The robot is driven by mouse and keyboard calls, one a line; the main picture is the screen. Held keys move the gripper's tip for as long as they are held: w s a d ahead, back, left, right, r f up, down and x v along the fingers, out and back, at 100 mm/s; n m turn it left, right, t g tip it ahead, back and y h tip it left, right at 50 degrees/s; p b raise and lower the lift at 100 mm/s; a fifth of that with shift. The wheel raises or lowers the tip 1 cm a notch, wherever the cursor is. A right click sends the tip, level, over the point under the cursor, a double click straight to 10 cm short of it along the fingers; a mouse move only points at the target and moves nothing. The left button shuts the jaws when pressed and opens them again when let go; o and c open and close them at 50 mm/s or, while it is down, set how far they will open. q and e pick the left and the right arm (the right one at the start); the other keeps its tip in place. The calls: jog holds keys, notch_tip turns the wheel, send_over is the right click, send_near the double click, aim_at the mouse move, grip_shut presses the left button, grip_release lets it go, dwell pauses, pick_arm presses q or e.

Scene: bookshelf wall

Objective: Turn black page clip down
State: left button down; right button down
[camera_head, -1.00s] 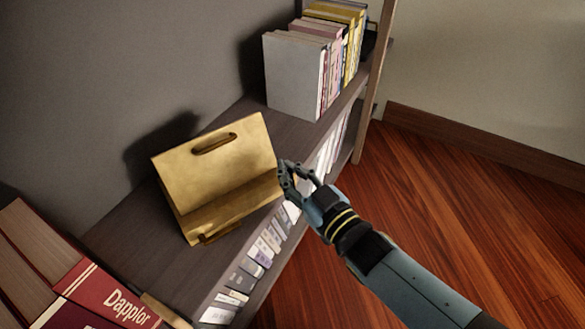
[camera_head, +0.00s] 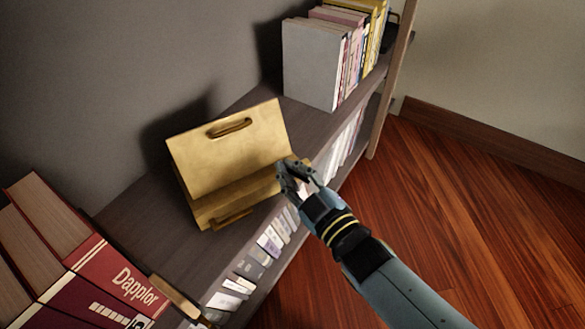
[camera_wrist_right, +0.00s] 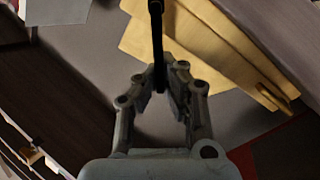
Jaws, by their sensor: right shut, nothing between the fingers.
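A gold, open-folded holder (camera_head: 225,165) stands on the dark shelf in the head view, with a brownish loop on its back panel and another at its front edge. My right gripper (camera_head: 293,172) is at the holder's right front corner, shut and empty; I cannot tell whether it touches. In the right wrist view the holder (camera_wrist_right: 205,40) lies beyond and right of my right gripper (camera_wrist_right: 160,85). A thin black bar (camera_wrist_right: 156,35) runs down to between the fingers there; I cannot tell whether it is the page clip. No black clip is clear in the head view. My left gripper is out of view.
Red books (camera_head: 95,265) stand at the lower left. A row of books with a grey cover (camera_head: 310,65) stands farther back. More books (camera_head: 270,240) fill the shelf below. Open wooden floor (camera_head: 450,200) lies to the right.

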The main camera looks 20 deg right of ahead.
jog(key=c, duration=2)
grip_release()
jog(key=o, duration=0.6)
jog(key=shift+c, duration=0.2)
jog(key=v, duration=0.8)
